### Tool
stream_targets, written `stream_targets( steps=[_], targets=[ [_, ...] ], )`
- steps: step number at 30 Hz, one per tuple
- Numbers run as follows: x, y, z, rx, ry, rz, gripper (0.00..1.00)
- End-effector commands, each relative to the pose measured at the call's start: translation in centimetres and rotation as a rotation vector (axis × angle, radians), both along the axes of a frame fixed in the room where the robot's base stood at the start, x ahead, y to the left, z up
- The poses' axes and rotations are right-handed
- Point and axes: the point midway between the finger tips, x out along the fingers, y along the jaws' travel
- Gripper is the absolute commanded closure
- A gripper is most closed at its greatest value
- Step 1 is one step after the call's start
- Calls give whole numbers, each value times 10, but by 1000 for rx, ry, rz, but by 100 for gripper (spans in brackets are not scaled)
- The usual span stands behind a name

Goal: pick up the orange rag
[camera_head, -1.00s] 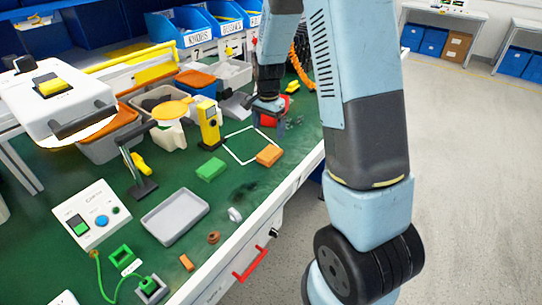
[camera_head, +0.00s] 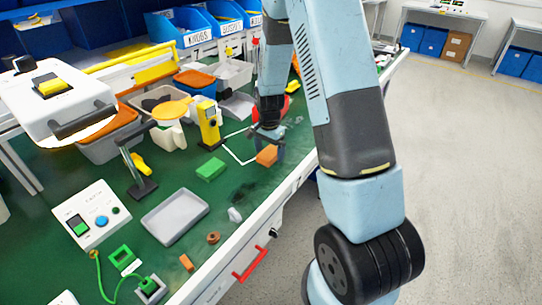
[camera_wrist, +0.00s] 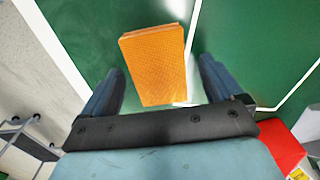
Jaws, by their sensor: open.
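The orange rag (camera_head: 267,156) is a folded block lying on the green bench top near its front edge, by a corner of the white outlined square. In the wrist view the rag (camera_wrist: 156,62) shows ahead of my gripper (camera_wrist: 162,82), between the lines of its two fingers, with a gap on both sides. My gripper (camera_head: 268,134) is open and empty, pointing down just above and behind the rag in the head view. I cannot tell the exact height between the fingertips and the rag.
A green block (camera_head: 211,169) lies left of the rag, and a yellow device (camera_head: 208,124) stands behind that. A red object (camera_head: 291,87) lies behind my gripper, and a grey tray (camera_head: 175,216) lies front left. The bench edge runs close on the right.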

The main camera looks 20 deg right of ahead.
Motion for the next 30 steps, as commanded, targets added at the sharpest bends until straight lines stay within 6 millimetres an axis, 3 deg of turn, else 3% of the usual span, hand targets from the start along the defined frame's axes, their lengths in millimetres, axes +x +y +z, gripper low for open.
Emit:
stream_targets(
  steps=[5, 24, 26, 30],
  targets=[
    [0, 0, 0, 0, 0, 0, 6],
    [0, 0, 0, 0, 0, 0, 66],
    [0, 0, 0, 0, 0, 0, 71],
    [0, 0, 1, 0, 0, 0, 71]
  ],
)
